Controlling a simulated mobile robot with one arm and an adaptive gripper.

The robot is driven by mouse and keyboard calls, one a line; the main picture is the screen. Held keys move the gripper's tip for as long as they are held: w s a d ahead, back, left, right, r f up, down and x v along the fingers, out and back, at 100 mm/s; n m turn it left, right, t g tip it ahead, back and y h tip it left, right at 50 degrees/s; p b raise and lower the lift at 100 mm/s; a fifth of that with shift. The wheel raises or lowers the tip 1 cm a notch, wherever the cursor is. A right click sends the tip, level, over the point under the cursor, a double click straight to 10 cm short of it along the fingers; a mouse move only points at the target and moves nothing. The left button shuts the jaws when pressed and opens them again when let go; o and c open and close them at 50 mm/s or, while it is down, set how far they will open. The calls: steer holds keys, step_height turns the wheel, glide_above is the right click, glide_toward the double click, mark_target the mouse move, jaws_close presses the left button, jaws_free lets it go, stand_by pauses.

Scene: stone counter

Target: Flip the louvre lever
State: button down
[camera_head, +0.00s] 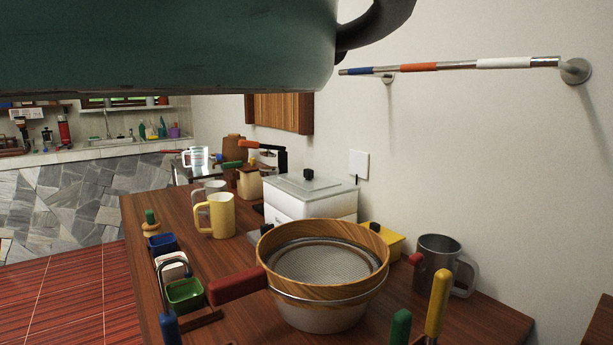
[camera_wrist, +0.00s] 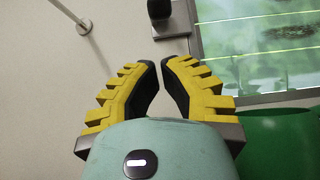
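My gripper (camera_wrist: 161,64) has yellow ribbed fingers with dark inner pads. A narrow gap shows between the fingertips, and nothing is in it. In the wrist view, a dark knob (camera_wrist: 159,9) on a grey metal bracket (camera_wrist: 172,29) shows at the top edge, just beyond the fingertips and apart from them in the picture. It may be the louvre lever; its upper part is cut off. Right of it is a framed pane (camera_wrist: 255,45) with green, horizontally banded glass. My gripper does not show in the head view, and I cannot make out the lever there.
A wall rail (camera_head: 450,65) with coloured bands runs above the wooden counter (camera_head: 135,220). On the counter stand a wooden-rimmed strainer bowl (camera_head: 320,270), a yellow mug (camera_head: 215,215), a metal mug (camera_head: 438,262) and a white box (camera_head: 310,200). A green surface (camera_wrist: 280,145) shows at lower right.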

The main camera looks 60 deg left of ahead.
steer(key=p+x, duration=0.1)
steer(key=x, duration=0.8)
steer(key=shift+p, duration=0.3)
steer(key=shift+r, duration=0.15)
steer(key=shift+s+r+g+p, duration=0.2)
steer(key=shift+s+g+p, duration=0.1)
steer(key=shift+p, duration=0.9)
